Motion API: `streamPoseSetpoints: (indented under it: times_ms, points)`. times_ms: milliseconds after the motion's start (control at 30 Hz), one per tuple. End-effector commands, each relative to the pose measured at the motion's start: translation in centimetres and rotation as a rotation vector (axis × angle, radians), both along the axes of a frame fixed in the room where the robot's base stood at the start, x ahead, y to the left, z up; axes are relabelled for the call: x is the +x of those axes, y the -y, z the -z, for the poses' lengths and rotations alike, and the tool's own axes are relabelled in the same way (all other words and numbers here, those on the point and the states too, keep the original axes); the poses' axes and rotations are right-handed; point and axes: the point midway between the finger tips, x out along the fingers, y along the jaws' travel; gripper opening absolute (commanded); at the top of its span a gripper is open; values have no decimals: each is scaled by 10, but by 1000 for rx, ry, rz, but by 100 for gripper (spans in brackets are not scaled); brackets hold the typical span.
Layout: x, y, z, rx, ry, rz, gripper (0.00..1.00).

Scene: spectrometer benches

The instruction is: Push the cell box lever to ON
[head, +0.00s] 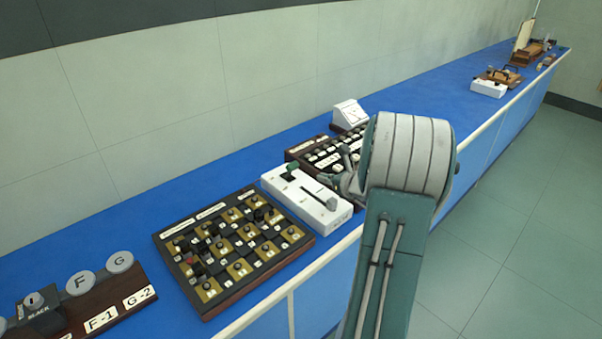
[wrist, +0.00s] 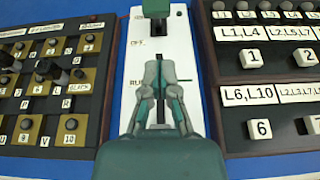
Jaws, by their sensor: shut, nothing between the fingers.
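The cell box is taken to be the white box (head: 308,200) on the blue bench, between two dark panels. Its lever has a dark green knob (head: 292,167) near the far left end of the box. In the wrist view the white box (wrist: 182,50) runs up the middle and the green knob (wrist: 156,8) is at the top edge. A label below the knob looks like OFF; another lower down is partly hidden. My gripper (wrist: 158,62) is shut and empty over the box, apart from the knob in the picture. In the head view my arm partly hides it.
A dark panel with brass plates and plugs (head: 235,245) lies left of the box. A dark panel with white keys (head: 322,155) lies right of it. A white instrument (head: 349,113) stands behind. The bench's front edge is close; the blue bench beyond is mostly clear.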

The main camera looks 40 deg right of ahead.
Motion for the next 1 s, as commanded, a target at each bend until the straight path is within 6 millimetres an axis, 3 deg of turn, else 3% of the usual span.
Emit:
streamPoseSetpoints:
  times_ms: [267, 700, 1000]
  points:
    - [5, -1, 2, -1, -1, -4, 0]
    - [73, -2, 27, -2, -3, -7, 0]
    - [94, -1, 35, -2, -3, -5, 0]
